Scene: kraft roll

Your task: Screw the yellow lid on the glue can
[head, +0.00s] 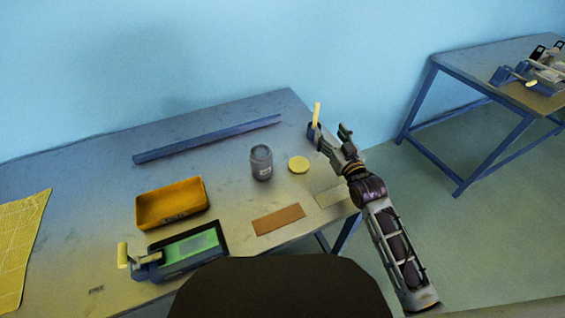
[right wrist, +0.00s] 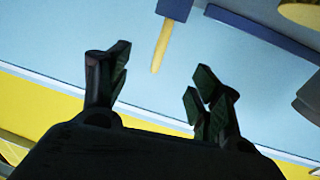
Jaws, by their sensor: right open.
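The glue can (head: 261,163) is a grey open-topped jar with a pale label, standing upright on the table. The yellow lid (head: 298,165) lies flat on the table just right of the can, apart from it. My right gripper (head: 330,131) is open and empty near the table's right edge, beyond and to the right of the lid. In the right wrist view its two fingers (right wrist: 161,80) are spread with nothing between them. A yellowish round edge, probably the lid (right wrist: 302,12), and a grey shape, probably the can (right wrist: 309,98), are cut off at the right. My left gripper is not in view.
A blue holder with a yellow stick (head: 316,114) stands close beside my right gripper. A long blue bar (head: 205,139) lies behind the can. An orange tray (head: 171,203), a green-topped device (head: 187,250) and a brown strip (head: 278,219) lie nearer. Another table (head: 470,100) stands right.

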